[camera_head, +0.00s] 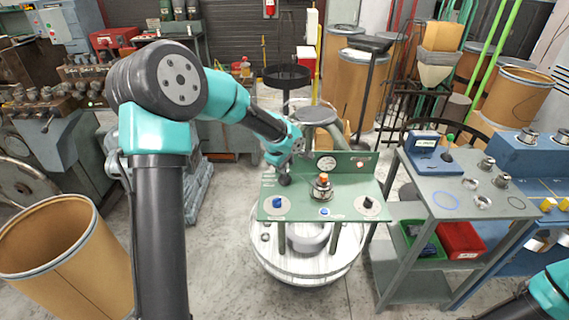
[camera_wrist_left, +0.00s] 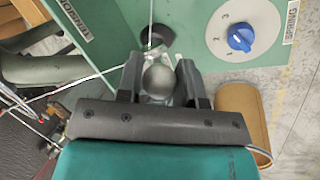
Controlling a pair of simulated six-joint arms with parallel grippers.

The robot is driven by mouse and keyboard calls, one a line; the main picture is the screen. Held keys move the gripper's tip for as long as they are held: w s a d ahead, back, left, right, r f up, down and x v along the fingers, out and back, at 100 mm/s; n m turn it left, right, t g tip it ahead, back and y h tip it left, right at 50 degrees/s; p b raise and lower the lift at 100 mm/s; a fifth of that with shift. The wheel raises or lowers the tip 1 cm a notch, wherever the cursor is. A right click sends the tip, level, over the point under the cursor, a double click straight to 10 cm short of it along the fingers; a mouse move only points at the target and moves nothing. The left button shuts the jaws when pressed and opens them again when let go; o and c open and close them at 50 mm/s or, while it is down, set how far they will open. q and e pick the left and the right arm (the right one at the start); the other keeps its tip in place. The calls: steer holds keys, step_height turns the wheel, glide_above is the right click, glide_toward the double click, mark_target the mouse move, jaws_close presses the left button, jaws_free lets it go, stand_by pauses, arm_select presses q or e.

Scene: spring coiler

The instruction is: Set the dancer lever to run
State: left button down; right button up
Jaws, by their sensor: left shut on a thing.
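My left gripper (camera_head: 286,171) is at the left side of the green machine panel (camera_head: 300,206). In the left wrist view my left gripper (camera_wrist_left: 160,84) has its two dark fingers on either side of a grey ball knob (camera_wrist_left: 158,82), which looks like the end of the dancer lever. It is shut on this knob. A dark round fitting (camera_wrist_left: 156,38) on the panel shows just beyond the knob. The lever's shaft is mostly hidden by knob and fingers. My right gripper is out of view; only teal and dark arm parts show at the lower right.
A grey side table (camera_head: 458,190) stands right. A cardboard drum (camera_head: 66,255) stands left. A thin wire crosses near the gripper.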

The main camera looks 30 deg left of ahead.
arm_select(q)
steer(key=shift+s+f, duration=0.15)
steer(key=shift+f, duration=0.1)
steer(key=c, duration=1.1)
jaws_free()
steer(key=shift+o, duration=0.2)
steer(key=shift+r, duration=0.15)
steer(key=shift+r, duration=0.45)
steer(key=v, duration=1.6)
steer(key=shift+s+r, duration=0.15)
steer(key=shift+r, duration=0.05)
steer(key=shift+f, duration=0.1)
